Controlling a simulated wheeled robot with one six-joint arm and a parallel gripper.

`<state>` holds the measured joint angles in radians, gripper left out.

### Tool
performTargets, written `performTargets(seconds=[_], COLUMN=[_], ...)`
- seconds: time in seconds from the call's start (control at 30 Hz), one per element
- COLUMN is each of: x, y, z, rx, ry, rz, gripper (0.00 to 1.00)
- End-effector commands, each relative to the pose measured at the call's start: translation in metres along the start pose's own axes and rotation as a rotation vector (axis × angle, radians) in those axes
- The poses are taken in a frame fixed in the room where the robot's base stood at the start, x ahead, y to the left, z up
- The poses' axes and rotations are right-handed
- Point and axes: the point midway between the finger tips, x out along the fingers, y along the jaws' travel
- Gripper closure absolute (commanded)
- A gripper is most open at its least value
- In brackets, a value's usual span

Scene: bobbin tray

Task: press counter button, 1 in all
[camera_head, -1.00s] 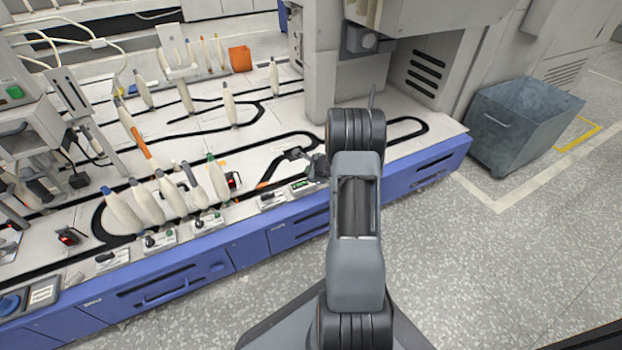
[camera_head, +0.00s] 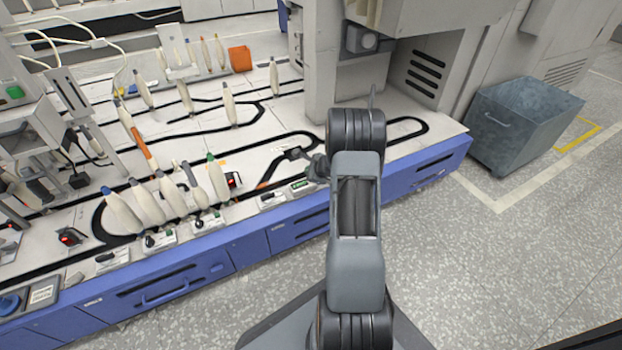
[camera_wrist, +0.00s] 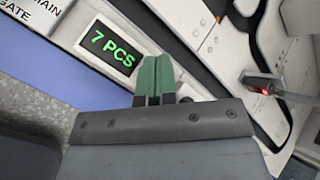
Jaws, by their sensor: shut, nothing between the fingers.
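A counter display (camera_wrist: 112,50) reads "7 PCS" in green in the wrist view, left of my fingertips. In the head view the small green display (camera_head: 302,185) sits at the front edge of the bench, just left of my arm. My gripper (camera_wrist: 158,75) has green fingertips that are together and empty, over the pale panel beside the display. I cannot make out the counter button; it may be hidden behind the fingers. Whether the fingertips touch the panel cannot be told.
Several bobbins (camera_head: 147,202) stand on the bench left of my arm. A red-lit device (camera_wrist: 264,88) is at the right in the wrist view. A machine column (camera_head: 350,85) rises behind my arm. A grey bin (camera_head: 520,125) stands on the floor to the right.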

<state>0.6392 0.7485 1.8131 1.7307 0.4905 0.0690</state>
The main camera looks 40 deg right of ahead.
Motion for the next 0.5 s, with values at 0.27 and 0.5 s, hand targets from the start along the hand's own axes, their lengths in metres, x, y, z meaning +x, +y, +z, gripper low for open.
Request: performTargets(seconds=[0.27, 0.5], x=[0.0052, 0.0056], y=[0.004, 0.0042], z=[-0.0033, -0.0036], rx=[0.0, 0.0], ry=[0.0, 0.0], rz=[0.0, 0.0], gripper=[1.0, 1.0])
